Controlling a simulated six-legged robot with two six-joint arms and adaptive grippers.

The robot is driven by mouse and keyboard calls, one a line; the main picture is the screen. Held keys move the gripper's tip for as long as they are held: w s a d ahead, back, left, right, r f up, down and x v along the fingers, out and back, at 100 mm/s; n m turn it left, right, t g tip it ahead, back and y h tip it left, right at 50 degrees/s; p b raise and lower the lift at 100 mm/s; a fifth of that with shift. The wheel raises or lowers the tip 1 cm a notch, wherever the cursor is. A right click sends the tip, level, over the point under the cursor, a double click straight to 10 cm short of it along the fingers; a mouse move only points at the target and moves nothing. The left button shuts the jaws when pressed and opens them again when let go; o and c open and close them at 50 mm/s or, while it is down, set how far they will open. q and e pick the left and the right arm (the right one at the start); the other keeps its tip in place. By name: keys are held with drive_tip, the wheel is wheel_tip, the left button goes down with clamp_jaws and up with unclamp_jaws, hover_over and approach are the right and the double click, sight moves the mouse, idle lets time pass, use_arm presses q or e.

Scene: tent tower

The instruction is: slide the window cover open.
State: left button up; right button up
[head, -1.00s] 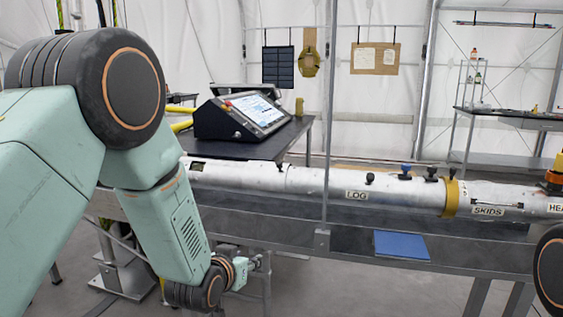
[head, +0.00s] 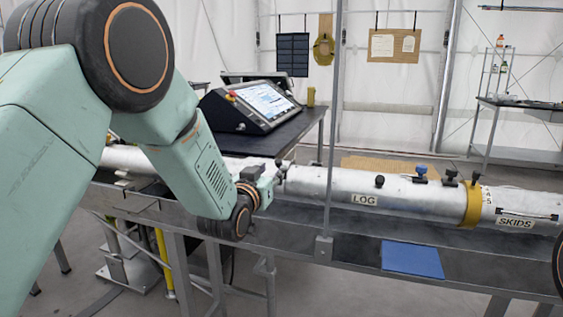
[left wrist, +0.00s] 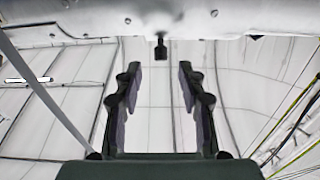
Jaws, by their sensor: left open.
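The long silver tube (head: 330,186) lies along the bench, with a LOG label and several dark knobs on top. I cannot tell which part is the window cover. My left gripper (head: 276,176) is at the tube's near side, left of the LOG label, and partly hidden by its own wrist. In the left wrist view the left gripper (left wrist: 158,78) is open and empty, its two fingers apart. A small black knob (left wrist: 160,50) sticks out from the tube (left wrist: 90,24) just beyond the fingertips, roughly centred between them; no contact shows. My right gripper is not in view.
A blue pad (head: 412,259) lies on the bench in front of the tube. A thin upright post (head: 330,120) stands right of my left gripper. A control console (head: 250,105) sits on a dark table behind the tube. A yellow collar (head: 471,206) rings the tube.

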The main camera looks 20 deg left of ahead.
sight(278, 159)
use_arm(q)
drive_tip(key=w+b, duration=0.1)
drive_tip(key=w, duration=0.4)
drive_tip(key=shift+w+d+f, duration=0.1)
drive_tip(key=shift+w, duration=0.3)
drive_tip(key=shift+w+a, duration=0.25)
drive_tip(key=shift+w, duration=0.05)
drive_tip(key=shift+w+d, duration=0.15)
drive_tip(key=shift+d, duration=0.15)
drive_tip(key=shift+a, duration=0.2)
drive_tip(key=shift+c, duration=1.4)
clamp_jaws()
drive_tip(key=shift+r, duration=0.2)
